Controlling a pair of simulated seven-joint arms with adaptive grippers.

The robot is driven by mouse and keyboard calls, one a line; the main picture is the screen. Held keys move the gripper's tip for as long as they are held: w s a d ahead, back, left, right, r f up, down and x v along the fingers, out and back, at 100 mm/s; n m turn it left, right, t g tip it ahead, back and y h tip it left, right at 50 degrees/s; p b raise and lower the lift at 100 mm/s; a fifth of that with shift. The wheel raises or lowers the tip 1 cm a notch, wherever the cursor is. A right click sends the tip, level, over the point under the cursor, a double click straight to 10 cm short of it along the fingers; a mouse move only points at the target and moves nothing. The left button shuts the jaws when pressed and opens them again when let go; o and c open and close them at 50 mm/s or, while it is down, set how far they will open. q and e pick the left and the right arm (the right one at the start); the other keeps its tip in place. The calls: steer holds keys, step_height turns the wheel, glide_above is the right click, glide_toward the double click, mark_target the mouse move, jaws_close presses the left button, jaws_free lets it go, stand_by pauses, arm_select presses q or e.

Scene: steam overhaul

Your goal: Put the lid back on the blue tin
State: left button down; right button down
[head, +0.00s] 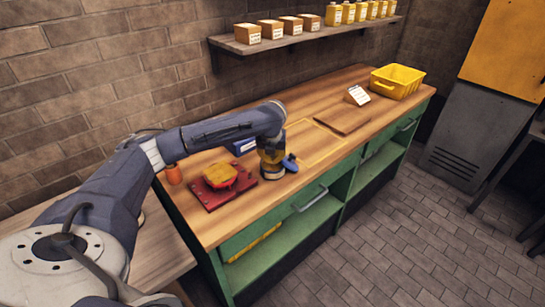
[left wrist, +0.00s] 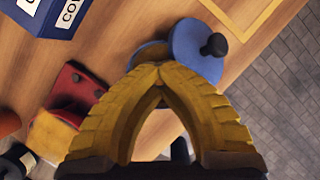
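My left gripper (head: 271,172) is low over the workbench, with yellow fingers. In the left wrist view its fingertips (left wrist: 160,70) meet, with nothing clearly visible between them. A blue round lid with a black knob (left wrist: 197,52) is just beyond the fingertips, tilted or lying at an angle; it also shows right of the gripper in the head view (head: 290,163). Another blue round edge (left wrist: 150,54), perhaps the tin, shows beside the lid, mostly hidden by the fingers. Whether the fingers touch either is unclear. My right gripper is not in view.
A red base with a yellow piece (head: 225,183) and an orange cylinder (head: 174,175) lie left. A yellow crate (head: 397,82), white card (head: 358,95) and brown board (head: 342,120) are farther right. The outlined bench area is clear.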

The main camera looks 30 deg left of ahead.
arm_select(q)
steer(key=s+a+r, duration=0.4)
steer(key=s+a, duration=0.3)
steer(key=s, duration=0.1)
steer(key=shift+s+r, duration=0.3)
steer(key=shift+s, duration=0.1)
stand_by(6.8)
